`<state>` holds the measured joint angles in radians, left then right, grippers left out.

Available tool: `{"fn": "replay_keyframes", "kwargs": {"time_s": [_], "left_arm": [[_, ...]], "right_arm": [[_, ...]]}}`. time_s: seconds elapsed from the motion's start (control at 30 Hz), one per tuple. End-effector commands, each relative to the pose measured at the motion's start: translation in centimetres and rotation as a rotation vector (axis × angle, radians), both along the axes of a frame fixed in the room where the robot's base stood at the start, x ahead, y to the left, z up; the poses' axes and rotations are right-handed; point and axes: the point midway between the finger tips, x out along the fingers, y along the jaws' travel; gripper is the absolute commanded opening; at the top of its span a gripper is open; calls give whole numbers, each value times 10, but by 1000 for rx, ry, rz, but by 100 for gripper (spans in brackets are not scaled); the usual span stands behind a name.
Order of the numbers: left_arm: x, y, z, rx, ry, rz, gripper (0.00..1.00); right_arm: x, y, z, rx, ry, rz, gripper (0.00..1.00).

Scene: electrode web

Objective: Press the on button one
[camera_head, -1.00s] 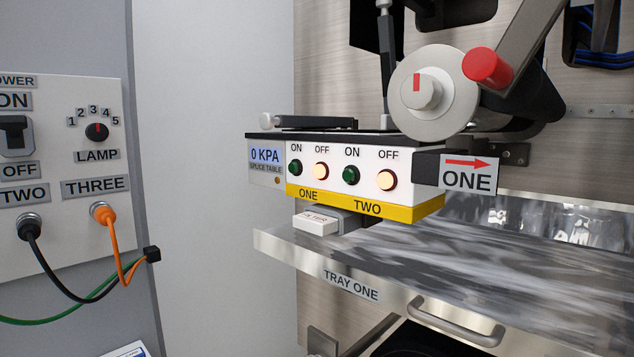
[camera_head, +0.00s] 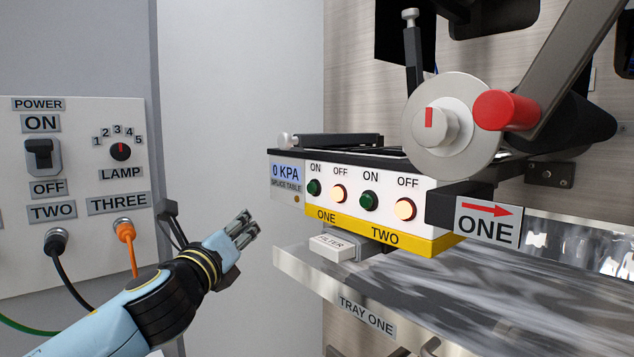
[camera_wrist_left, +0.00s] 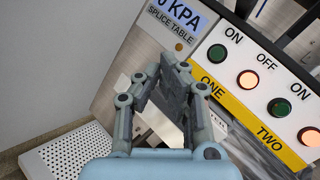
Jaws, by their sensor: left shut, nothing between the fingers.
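The on button one (camera_head: 314,187) is a dark green round button, left-most on the white front of the splice table (camera_head: 288,198), above the yellow strip marked ONE. It also shows in the left wrist view (camera_wrist_left: 217,53), right of and above the fingers. The off button one (camera_head: 338,193) beside it glows. The on button two (camera_head: 369,200) is dark green and the off button two (camera_head: 404,209) glows. My left gripper (camera_head: 248,226) is shut and empty, left of the splice table and apart from it. It shows large in the left wrist view (camera_wrist_left: 172,65). My right gripper is not in view.
A display reading 0 KPA (camera_head: 286,172) is left of the buttons. A white filter block (camera_head: 331,247) and tray one (camera_head: 300,268) stick out below. A crank with a red handle (camera_head: 505,110) is above right. A power panel (camera_head: 85,240) with cables is at left.

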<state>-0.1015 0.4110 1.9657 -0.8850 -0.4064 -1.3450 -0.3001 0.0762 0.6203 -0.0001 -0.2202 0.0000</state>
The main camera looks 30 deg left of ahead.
Motion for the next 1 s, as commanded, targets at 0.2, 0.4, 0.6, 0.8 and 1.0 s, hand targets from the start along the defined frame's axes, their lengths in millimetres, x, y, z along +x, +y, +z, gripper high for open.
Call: {"fn": "replay_keyframes", "kwargs": {"time_s": [0.2,0.4,0.6,0.8,1.0], "left_arm": [[-5,-9,53,112,-70,0,0],[-6,-10,62,138,-82,3,0],[-6,-10,62,136,-83,2,0],[0,-12,62,132,-83,3,0],[22,-22,63,129,-84,2,0]], "right_arm": [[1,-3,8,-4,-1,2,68],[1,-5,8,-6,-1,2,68],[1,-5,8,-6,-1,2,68],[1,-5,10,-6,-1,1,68],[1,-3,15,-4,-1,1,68]]}}
